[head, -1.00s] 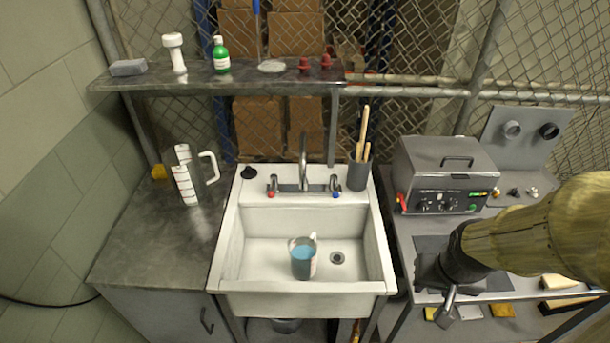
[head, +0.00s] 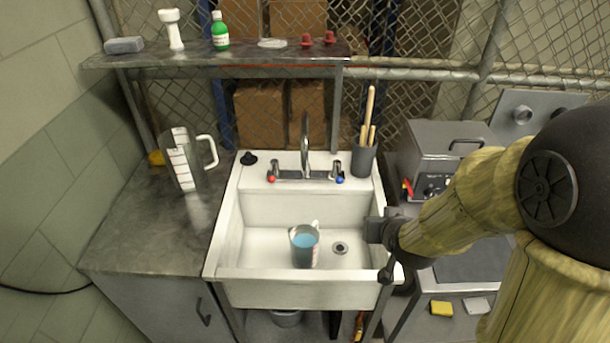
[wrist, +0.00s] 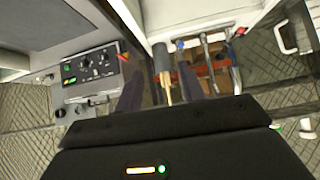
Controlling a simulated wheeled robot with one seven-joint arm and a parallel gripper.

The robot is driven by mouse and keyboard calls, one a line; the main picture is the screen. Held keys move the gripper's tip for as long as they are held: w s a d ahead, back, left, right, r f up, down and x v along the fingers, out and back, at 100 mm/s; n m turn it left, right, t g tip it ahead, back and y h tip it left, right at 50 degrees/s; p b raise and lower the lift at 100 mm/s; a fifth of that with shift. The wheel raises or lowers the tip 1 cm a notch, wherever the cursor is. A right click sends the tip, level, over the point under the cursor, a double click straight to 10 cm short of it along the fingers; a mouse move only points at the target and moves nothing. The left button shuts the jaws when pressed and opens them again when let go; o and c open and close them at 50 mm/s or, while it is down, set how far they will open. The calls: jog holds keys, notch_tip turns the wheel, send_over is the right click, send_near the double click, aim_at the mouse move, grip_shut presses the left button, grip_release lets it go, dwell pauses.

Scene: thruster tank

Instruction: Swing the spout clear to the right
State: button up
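The chrome spout (head: 305,150) rises in an arch from the tap base (head: 304,175) at the sink's back rim and points toward the front, over the basin. A red-marked handle (head: 271,173) is on its left and a blue-marked one (head: 338,172) on its right. Chrome tap parts, spout included (wrist: 208,55), show in the wrist view. My gripper (head: 372,230) is over the sink's right rim, apart from the spout and nearer the front. In the wrist view its two dark fingers (wrist: 160,92) are spread with nothing held between them.
A jug of blue liquid (head: 304,248) stands in the sink (head: 290,287). A clear measuring jug (head: 183,160) is on the left counter, a grey bath unit (head: 440,150) on the right. A shelf (head: 220,57) runs behind.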

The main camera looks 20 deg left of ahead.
jog(key=w+a+f+n+t+y+b, duration=0.1)
jog(key=a+t+y+b, duration=0.4)
jog(key=a, duration=1)
jog(key=shift+w+f+n+t+b, duration=0.15)
jog(key=shift+f+n+t+b, duration=0.05)
jog(key=shift+n+t+b, duration=0.75)
